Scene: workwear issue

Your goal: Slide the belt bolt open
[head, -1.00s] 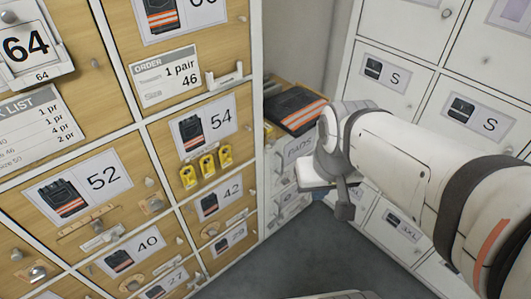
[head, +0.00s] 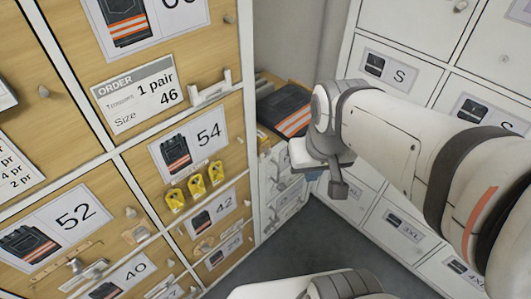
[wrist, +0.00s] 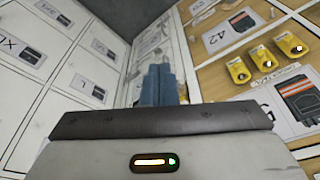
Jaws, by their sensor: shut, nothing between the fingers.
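My gripper (wrist: 160,84) shows in the wrist view as two blue fingers shut together, with nothing between them. In the head view it is mostly hidden by my wrist, at the far end of my arm near the corner between the two locker walls. No part that I can read as marked for belts shows. Small metal latch fittings (head: 76,266) sit on the wooden fronts under the 52 label (head: 47,229), and a pale bracket (head: 210,88) sits above the 54 label (head: 187,145). I cannot tell which fitting is the belt bolt. My gripper touches none of these fittings.
Three yellow fittings (head: 196,186) stand out below the 54 label; they also show in the wrist view (wrist: 262,57). Folded dark trousers (head: 287,108) with orange stripes lie on a unit in the corner. White lockers (head: 405,70) line the right. Grey floor (head: 305,235) is clear between.

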